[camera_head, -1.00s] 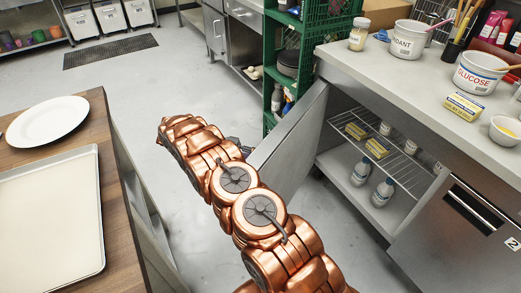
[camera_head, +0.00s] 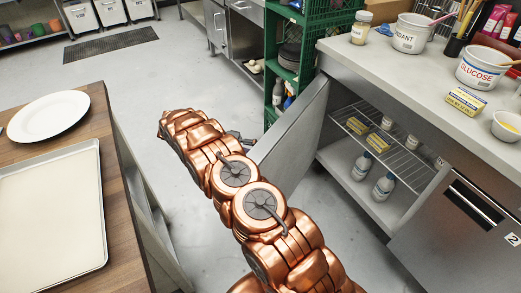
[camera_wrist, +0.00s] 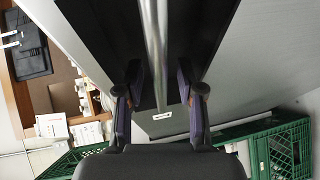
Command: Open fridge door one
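The door of fridge one (camera_head: 294,135) stands wide open in the head view, its inner face toward the fridge opening. Inside the fridge (camera_head: 350,190), butter packs (camera_head: 377,142) and white-capped bottles (camera_head: 362,166) sit on a wire rack and a lower shelf. In the wrist view, a long silver handle bar (camera_wrist: 155,50) runs down the dark door front (camera_wrist: 115,35), with a small label plate near its lower end. My gripper (camera_wrist: 160,100) is open, its two fingers apart on either side of the bar with gaps. In the head view my arm mostly hides the gripper.
A second fridge door marked 2 (camera_head: 465,225) is closed at right. The counter (camera_head: 415,75) above holds tubs and jars. A green crate rack (camera_head: 295,50) stands close behind the open door. A wooden table (camera_head: 55,150) is at left. Grey floor shows between.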

